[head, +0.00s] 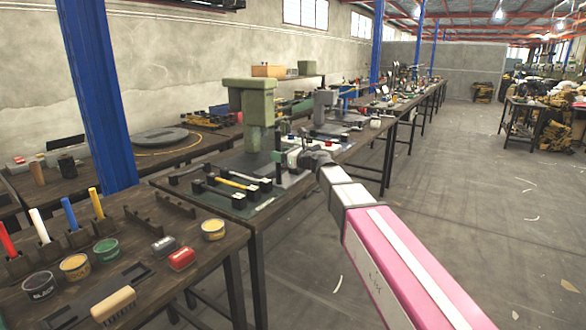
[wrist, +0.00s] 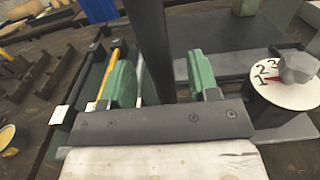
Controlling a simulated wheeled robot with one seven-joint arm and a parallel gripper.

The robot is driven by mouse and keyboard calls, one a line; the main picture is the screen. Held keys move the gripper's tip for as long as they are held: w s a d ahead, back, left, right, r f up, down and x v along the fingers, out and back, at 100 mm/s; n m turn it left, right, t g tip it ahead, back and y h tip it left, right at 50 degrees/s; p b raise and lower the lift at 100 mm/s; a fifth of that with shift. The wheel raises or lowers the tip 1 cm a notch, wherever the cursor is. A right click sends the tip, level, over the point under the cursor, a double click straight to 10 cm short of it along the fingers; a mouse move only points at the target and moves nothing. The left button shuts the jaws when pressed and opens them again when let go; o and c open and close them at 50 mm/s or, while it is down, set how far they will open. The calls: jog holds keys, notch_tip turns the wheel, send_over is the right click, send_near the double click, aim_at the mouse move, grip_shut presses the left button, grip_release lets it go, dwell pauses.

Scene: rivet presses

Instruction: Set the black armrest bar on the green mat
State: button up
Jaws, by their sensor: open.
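My gripper (wrist: 162,85) is open, with its green fingers apart, low over the press bench. A dark, straight bar (wrist: 150,40), which looks like the black armrest bar, runs up the wrist view between the fingers. There is a gap to the right finger; I cannot tell whether the left finger touches it. The near end of the bar is hidden behind my gripper. The green mat (wrist: 90,90) lies left of the fingers, with a yellow bar (wrist: 113,65) and a black bar along it. In the head view the mat (head: 224,198) is at the bench's front left.
A green press (head: 256,110) stands behind the mat. A dial (wrist: 285,92) with numbers and a grey knob is right of my fingers.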

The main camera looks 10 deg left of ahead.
jog(key=x, duration=0.3)
grip_shut()
jog(key=shift+r, duration=0.1)
